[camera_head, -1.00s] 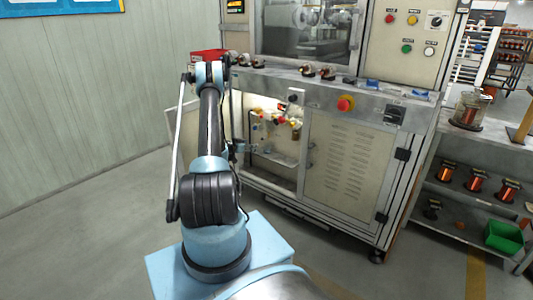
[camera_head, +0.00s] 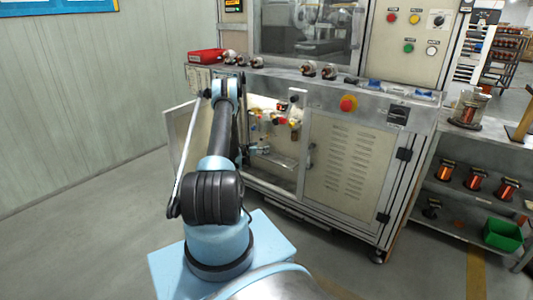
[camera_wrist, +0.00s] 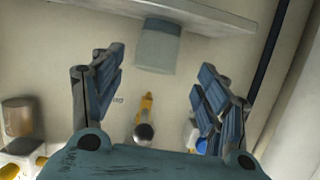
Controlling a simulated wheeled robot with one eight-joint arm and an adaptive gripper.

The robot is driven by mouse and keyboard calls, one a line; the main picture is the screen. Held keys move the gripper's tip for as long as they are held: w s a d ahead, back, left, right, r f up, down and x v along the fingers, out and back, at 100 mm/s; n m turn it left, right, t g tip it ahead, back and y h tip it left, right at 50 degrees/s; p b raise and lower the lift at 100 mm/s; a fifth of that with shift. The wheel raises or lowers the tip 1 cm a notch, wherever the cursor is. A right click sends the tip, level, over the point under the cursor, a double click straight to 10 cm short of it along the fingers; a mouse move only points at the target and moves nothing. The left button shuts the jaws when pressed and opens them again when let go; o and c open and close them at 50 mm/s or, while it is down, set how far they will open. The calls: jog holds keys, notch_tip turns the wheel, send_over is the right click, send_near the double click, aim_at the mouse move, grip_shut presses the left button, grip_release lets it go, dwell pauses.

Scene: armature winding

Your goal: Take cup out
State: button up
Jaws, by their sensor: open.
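A grey-blue, cloudy cup (camera_wrist: 157,48) shows in the wrist view, at the top middle against a pale shelf (camera_wrist: 205,14). The wrist view seems upside down, so the cup appears to stand on this shelf inside the cabinet. My gripper (camera_wrist: 162,72) is open, with one finger on each side of the picture. The cup shows between and beyond the fingertips, and nothing is between the fingers. I cannot tell the exact distance to it. In the head view my arm reaches to the open cabinet (camera_head: 275,160), and the cup cannot be made out clearly.
Yellow, blue and metal fittings (camera_wrist: 145,118) show low in the wrist view. The cabinet's open door (camera_head: 180,137) stands left of my arm. A closed vented door (camera_head: 345,165) is to the right. A red tray (camera_head: 205,56) and several wound parts lie on the ledge above.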

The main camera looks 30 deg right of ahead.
jog(key=x, duration=0.3)
jog(key=s+x, duration=0.1)
jog(key=x, duration=0.1)
jog(key=shift+w+d+f, duration=0.15)
jog(key=shift+d+f, duration=0.2)
jog(key=shift+d, duration=0.1)
jog(key=shift+w+d, duration=0.1)
jog(key=shift+w, duration=0.15)
jog(key=c, duration=1.1)
